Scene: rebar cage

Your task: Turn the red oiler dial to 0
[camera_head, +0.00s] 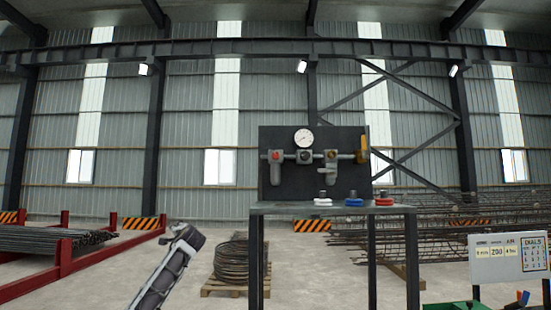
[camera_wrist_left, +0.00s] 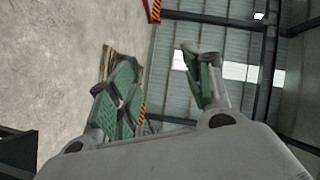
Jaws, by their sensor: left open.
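A bench (camera_head: 335,209) stands at the centre, with a dark panel (camera_head: 292,195) at its back. On the bench top are a red dial (camera_head: 384,202) at the right, a blue one (camera_head: 354,202) in the middle and a white one with red (camera_head: 323,200) at the left. Their marks are too small to read. My left gripper (camera_head: 186,234) is raised left of the bench, well apart from it. In the left wrist view its two green-padded fingers (camera_wrist_left: 165,85) are spread, with nothing between them. My right gripper is not in view.
The panel carries a round gauge (camera_head: 303,138), a red knob (camera_head: 276,156) and a yellow handle (camera_head: 364,149). A sign (camera_head: 508,258) with readings and a dials table stands at the right. A coil of bars (camera_head: 232,262) lies on a pallet behind my left gripper.

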